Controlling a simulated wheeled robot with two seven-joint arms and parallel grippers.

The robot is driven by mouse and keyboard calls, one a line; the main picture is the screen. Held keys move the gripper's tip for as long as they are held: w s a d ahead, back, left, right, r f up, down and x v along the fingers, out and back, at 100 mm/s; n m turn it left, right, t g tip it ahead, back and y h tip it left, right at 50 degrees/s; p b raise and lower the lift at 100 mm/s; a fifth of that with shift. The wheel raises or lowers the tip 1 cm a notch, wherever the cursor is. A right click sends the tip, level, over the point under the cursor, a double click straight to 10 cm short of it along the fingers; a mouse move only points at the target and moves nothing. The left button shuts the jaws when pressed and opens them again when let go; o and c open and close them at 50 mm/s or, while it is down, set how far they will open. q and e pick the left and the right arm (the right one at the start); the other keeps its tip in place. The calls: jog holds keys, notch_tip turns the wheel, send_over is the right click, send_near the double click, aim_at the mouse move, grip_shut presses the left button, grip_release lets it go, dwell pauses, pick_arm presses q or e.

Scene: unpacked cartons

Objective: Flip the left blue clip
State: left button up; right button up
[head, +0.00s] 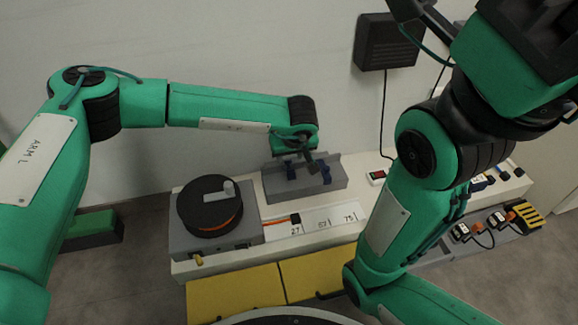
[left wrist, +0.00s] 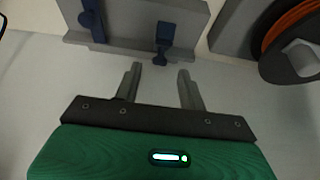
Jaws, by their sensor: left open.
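The left blue clip (head: 290,171) stands on a grey bracket (head: 306,187) at the back of the bench, partly under my left arm. In the left wrist view this clip (left wrist: 164,42) is the one nearer the orange spool, ahead of my fingertips and roughly between their lines. The right blue clip (head: 326,174) is on the same bracket and also shows in the left wrist view (left wrist: 93,20). My left gripper (left wrist: 158,76) is open and empty, apart from the clip; in the head view it (head: 312,163) hangs over the bracket. My right gripper is not clearly visible.
A black reel (head: 208,210) with an orange band sits left of the bracket, and a numbered strip (head: 318,224) lies in front. A black box (head: 388,42) with a cord hangs on the wall. My right arm covers the bench's middle right.

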aim_at(288, 161)
pick_arm(q)
jog(key=shift+b+x, duration=0.75)
jog(key=shift+x, duration=0.9)
jog(key=shift+c, duration=0.2)
jog(key=shift+r, duration=0.1)
grip_shut()
